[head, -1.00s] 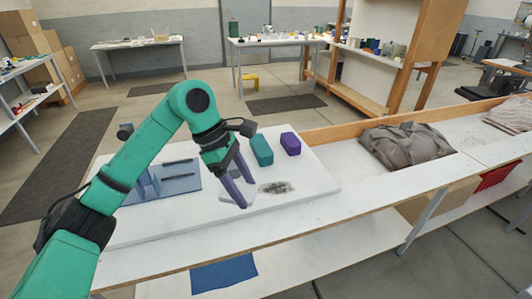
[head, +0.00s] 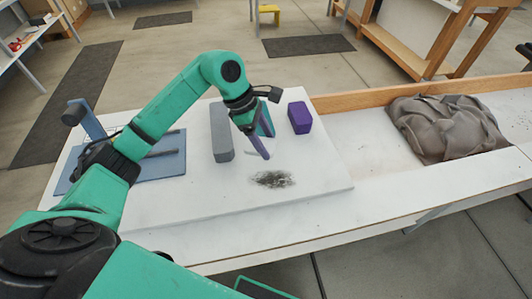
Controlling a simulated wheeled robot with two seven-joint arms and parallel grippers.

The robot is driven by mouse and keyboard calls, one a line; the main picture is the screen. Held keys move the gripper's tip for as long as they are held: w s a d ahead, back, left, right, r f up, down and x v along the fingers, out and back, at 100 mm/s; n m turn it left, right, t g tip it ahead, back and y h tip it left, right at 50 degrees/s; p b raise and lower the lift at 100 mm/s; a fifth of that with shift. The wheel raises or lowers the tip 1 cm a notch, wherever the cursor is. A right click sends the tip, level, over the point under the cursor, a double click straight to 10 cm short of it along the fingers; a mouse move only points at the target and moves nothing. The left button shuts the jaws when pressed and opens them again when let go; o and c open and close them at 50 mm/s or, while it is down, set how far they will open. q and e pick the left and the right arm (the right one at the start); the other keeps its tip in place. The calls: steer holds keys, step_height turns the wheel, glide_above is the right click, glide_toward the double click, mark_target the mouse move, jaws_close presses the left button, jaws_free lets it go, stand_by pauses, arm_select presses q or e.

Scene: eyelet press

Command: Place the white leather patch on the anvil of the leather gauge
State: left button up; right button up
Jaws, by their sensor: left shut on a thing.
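I cannot pick out the white leather patch against the white board. A blue fixture with a flat base (head: 168,166) and an upright post stands at the left, partly hidden by my left arm. I cannot tell whether it is the leather gauge, and no anvil is clear. My right gripper is out of view.
A long grey block (head: 221,132) stands left of the gripper and a purple block (head: 300,117) to its right. A dark smudge (head: 272,180) marks the white board (head: 310,185). A crumpled grey-brown cloth (head: 445,125) lies on the bench at the right. The board's front is clear.

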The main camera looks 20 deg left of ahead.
arm_select(q)
glide_above(271, 168)
steer(key=a, duration=0.1)
steer(key=f, duration=0.6)
steer(key=shift+a+p, duration=0.2)
steer(key=shift+p, duration=0.2)
steer(key=shift+s+f+p, duration=0.2)
steer(key=shift+f+p, duration=0.15)
steer(key=shift+f, duration=1.2)
steer(key=shift+w, duration=0.1)
steer(key=shift+f+b, duration=0.25)
steer(key=shift+b, duration=0.05)
steer(key=o, duration=1.3)
steer(key=shift+r, duration=0.1)
steer(key=shift+c, duration=0.2)
steer(key=shift+o, duration=0.3)
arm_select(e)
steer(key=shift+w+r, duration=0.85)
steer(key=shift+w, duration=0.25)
arm_select(q)
steer(key=shift+r, duration=0.15)
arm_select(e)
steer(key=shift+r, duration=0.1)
